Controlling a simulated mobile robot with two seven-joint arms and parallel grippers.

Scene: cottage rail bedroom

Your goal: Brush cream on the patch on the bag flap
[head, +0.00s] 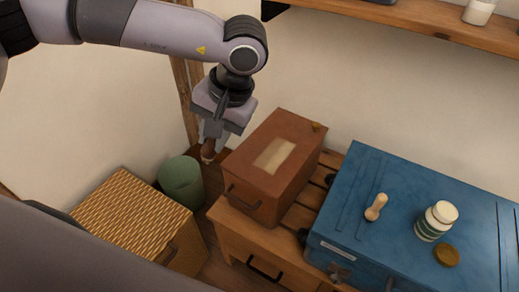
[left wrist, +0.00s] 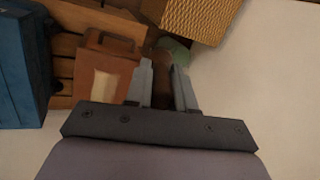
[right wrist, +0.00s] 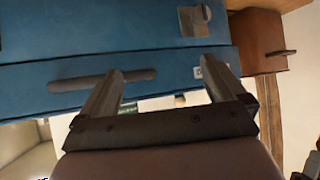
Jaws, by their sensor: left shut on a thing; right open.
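The brown bag (head: 245,181) lies on the slatted wooden bench, with a pale rectangular patch (head: 272,155) on its flap. The bag and patch also show in the left wrist view (left wrist: 104,84).
The blue trunk (head: 390,180) stands right of the bag and bears a pale wooden knobbed tool (head: 376,207) and a round brown lid (head: 447,255). A wicker box (head: 125,215) and a green bin (head: 181,182) stand at left. A wall shelf (head: 430,24) runs above.

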